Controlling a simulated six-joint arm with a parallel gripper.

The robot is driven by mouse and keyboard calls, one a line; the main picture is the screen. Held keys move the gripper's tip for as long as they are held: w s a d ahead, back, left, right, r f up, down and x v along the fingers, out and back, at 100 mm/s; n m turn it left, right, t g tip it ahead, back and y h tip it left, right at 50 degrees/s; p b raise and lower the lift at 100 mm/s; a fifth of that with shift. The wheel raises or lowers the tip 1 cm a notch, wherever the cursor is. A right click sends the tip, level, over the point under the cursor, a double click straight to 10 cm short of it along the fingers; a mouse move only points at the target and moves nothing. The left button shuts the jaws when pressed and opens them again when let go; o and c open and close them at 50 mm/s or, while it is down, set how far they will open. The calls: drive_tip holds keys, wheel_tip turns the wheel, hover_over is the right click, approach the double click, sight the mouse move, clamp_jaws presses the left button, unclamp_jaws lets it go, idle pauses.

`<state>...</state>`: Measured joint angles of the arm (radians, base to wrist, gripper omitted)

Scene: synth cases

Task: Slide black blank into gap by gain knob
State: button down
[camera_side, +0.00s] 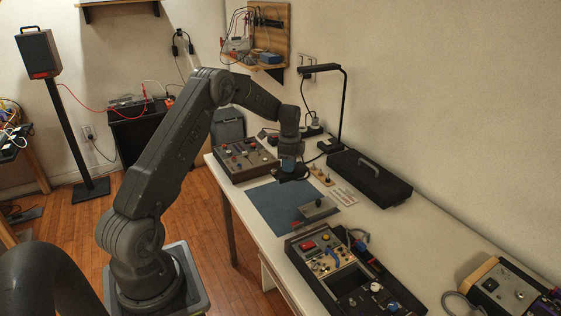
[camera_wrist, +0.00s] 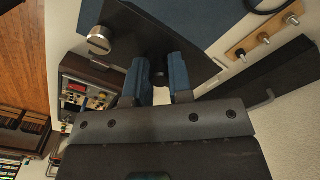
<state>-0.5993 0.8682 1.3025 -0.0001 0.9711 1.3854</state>
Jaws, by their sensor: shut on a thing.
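My gripper (camera_side: 289,163) is above the far part of the blue mat on the white table. In the wrist view its two blue fingers (camera_wrist: 159,76) are shut on the black blank (camera_wrist: 135,22), a flat dark plate with a silver thumbscrew (camera_wrist: 99,40) near one corner. In the side view the blank (camera_side: 291,177) is a small dark shape under the fingers, apart from the near case. That case (camera_side: 325,257) has a red display and knobs, and also shows in the wrist view (camera_wrist: 88,92). A dark area (camera_side: 352,284) is in its panel; I cannot tell which knob is gain.
A grey panel piece (camera_side: 318,209) lies on the blue mat (camera_side: 275,207). A second knobbed case (camera_side: 245,160) stands at the far left of the table. A black lidded box (camera_side: 369,178) and a wooden strip with pegs (camera_side: 322,175) lie to the right, near a lamp (camera_side: 343,105).

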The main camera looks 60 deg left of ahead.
drive_tip(key=w+d, duration=0.2)
drive_tip(key=d, duration=1.9)
drive_tip(key=s+d, duration=0.3)
drive_tip(key=d, duration=0.5)
drive_tip(key=s+d, duration=0.4)
drive_tip(key=d, duration=0.5)
drive_tip(key=shift+d+r, duration=0.15)
drive_tip(key=shift+r, duration=0.25)
drive_tip(key=shift+f, duration=2.9)
drive_tip(key=shift+f, duration=2)
drive_tip(key=c, duration=0.9)
unclamp_jaws()
drive_tip(key=shift+c, duration=0.2)
